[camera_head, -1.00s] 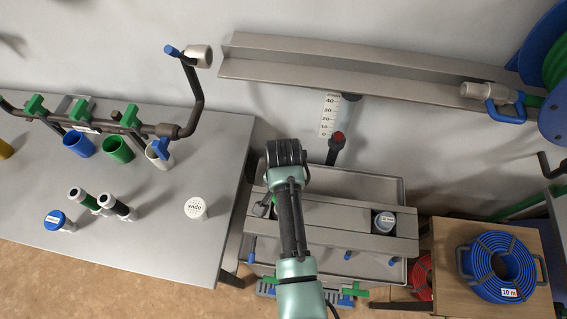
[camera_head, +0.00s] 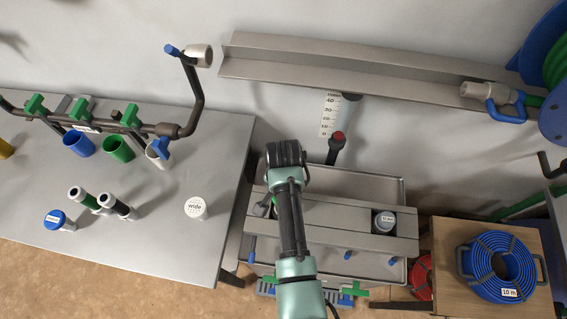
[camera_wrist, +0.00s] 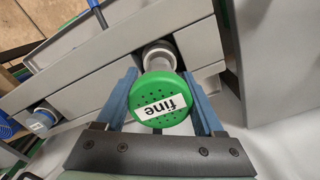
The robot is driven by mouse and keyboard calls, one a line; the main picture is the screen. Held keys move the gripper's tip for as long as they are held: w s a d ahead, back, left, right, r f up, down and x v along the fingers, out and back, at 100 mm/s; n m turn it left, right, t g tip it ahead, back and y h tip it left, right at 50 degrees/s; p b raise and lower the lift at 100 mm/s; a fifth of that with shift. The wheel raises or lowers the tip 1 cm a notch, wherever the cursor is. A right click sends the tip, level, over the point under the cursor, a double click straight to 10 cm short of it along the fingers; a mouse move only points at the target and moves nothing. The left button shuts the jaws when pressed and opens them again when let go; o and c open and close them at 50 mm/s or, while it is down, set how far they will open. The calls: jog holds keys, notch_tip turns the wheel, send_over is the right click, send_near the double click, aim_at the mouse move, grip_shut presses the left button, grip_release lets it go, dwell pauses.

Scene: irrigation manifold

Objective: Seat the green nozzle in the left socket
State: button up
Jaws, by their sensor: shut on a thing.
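The green nozzle (camera_wrist: 158,92) has a perforated round face labelled "fine" and sits between the two blue fingers of my gripper (camera_wrist: 160,80) in the wrist view. The gripper is shut on it. Its pale stem points at a white ring (camera_wrist: 158,50) on the grey rail, which looks like the left socket. I cannot tell how far the stem is in the ring. A white-and-blue capped piece (camera_head: 384,222) sits in the rail's right opening.
A blue hose coil (camera_head: 498,266) lies right.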

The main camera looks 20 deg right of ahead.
jog(key=shift+f, duration=0.4)
jog(key=shift+f+b, duration=0.2)
jog(key=shift+b, duration=0.15)
jog(key=shift+f, duration=0.1)
dwell(0.3)
jog(key=shift+f+b, duration=0.35)
jog(key=shift+f, duration=0.1)
jog(key=shift+f+b, duration=0.4)
jog(key=shift+f, duration=0.2)
dwell(0.6)
jog(key=o, duration=1.4)
jog(key=shift+r, duration=0.15)
